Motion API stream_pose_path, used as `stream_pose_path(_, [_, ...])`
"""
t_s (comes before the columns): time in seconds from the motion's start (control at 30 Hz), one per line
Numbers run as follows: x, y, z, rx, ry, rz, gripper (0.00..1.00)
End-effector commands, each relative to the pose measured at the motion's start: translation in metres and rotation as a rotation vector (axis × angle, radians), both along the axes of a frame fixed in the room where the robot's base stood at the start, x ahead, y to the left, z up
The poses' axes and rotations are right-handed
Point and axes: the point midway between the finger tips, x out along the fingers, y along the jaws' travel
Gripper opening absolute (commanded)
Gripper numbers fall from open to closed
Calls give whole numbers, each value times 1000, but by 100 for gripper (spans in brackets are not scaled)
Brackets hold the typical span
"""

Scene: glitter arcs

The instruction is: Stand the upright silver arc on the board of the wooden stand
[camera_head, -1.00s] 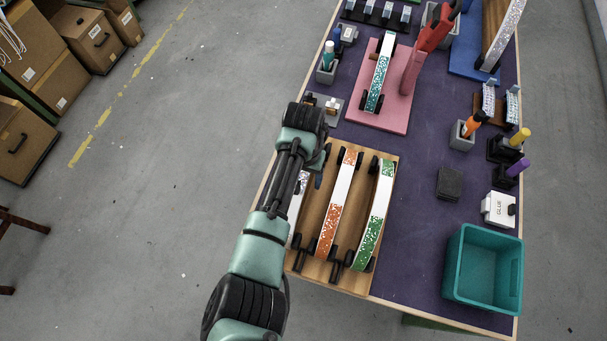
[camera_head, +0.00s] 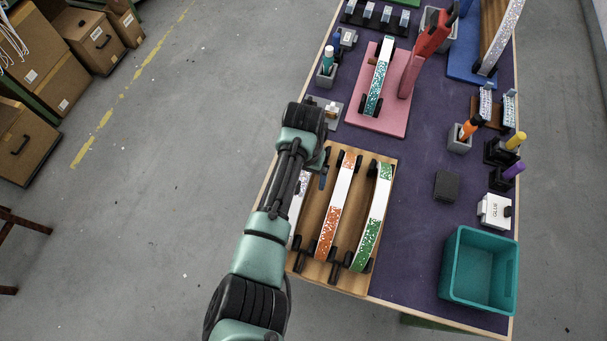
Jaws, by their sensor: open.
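A wooden stand's board (camera_head: 312,208) lies at the near left of the table. An orange-speckled white arc (camera_head: 337,208) and a green-speckled white arc (camera_head: 372,218) stand on it, side by side. A pale speckled arc (camera_head: 298,200) shows at the board's left edge, mostly hidden by my arm. A larger silver-speckled arc (camera_head: 503,36) stands at the far right, beside a brown wooden piece (camera_head: 491,18) on a blue mat. My gripper (camera_head: 323,178) is open over the upper left of the board, left of the orange-speckled arc. Its fingers are small and partly hidden, and I see nothing held.
A pink board (camera_head: 392,122) with a teal-speckled arc (camera_head: 380,76) and a red tool (camera_head: 424,50) lies behind. A teal bin (camera_head: 451,270), a glue box (camera_head: 494,210) and a black block (camera_head: 446,186) stand to the right. Purple tabletop between is clear.

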Motion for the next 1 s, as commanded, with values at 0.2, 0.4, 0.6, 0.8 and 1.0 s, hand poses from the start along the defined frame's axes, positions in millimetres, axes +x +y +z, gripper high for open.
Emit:
stream_pose_path(0.2, [0, 0, 17, 0, 0, -1, 97])
stream_pose_path(0.4, [0, 0, 28, 0, 0, 0, 97])
stream_pose_path(0.6, [0, 0, 40, 0, 1, -1, 97])
stream_pose_path(0.8, [0, 0, 52, -1, 1, 0, 97])
stream_pose_path(1.0, [0, 0, 62, 0, 1, 0, 97])
